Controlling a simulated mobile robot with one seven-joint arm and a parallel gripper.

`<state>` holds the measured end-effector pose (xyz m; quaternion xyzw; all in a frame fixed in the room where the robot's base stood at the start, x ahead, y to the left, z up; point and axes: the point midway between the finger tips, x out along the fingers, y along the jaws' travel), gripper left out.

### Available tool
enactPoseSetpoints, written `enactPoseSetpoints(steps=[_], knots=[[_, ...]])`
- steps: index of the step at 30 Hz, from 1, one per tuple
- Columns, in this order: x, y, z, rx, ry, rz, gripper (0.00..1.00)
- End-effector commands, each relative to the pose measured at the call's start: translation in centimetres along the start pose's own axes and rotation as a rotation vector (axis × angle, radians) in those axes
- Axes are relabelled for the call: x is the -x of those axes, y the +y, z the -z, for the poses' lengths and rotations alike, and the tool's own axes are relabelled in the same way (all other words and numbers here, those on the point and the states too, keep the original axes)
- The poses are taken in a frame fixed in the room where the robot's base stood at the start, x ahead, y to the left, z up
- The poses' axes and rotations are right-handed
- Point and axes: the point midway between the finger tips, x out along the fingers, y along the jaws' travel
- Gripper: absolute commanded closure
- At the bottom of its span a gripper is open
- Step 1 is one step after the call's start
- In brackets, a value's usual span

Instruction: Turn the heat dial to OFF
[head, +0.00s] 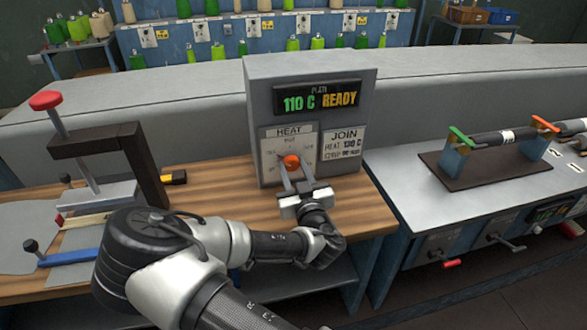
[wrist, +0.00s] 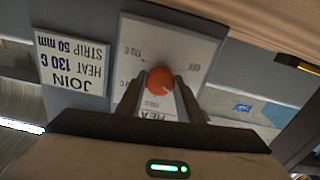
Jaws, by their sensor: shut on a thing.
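The heat dial is an orange-red knob (head: 291,162) on a pale plate marked HEAT, on the front of a grey control box (head: 258,110). My gripper (head: 296,176) is in front of the box with its fingers shut on the dial. The wrist view shows the orange dial (wrist: 160,82) between the two fingertips (wrist: 160,97), with a pale mark on its face. The scale around it is partly hidden by my fingers, and I cannot tell the exact setting. The box's display (head: 317,97) reads 110 C READY.
A label (head: 344,148) on the box reads JOIN, HEAT 130 C, STRIP 50 mm. A press with a red knob (head: 45,100) stands left on the wooden bench (head: 215,195). A metal table (head: 420,215) with a roller stand (head: 478,168) is at right.

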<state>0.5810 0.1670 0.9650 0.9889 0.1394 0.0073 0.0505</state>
Motion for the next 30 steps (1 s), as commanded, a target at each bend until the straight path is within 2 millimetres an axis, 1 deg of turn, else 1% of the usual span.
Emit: enactPoseSetpoints(steps=[8, 30], knots=[[0.00, 0.10, 0.03, 0.144, 0.002, -0.003, 0.89], [0.01, 0.04, -0.02, 0.809, 0.001, -0.001, 0.89]])
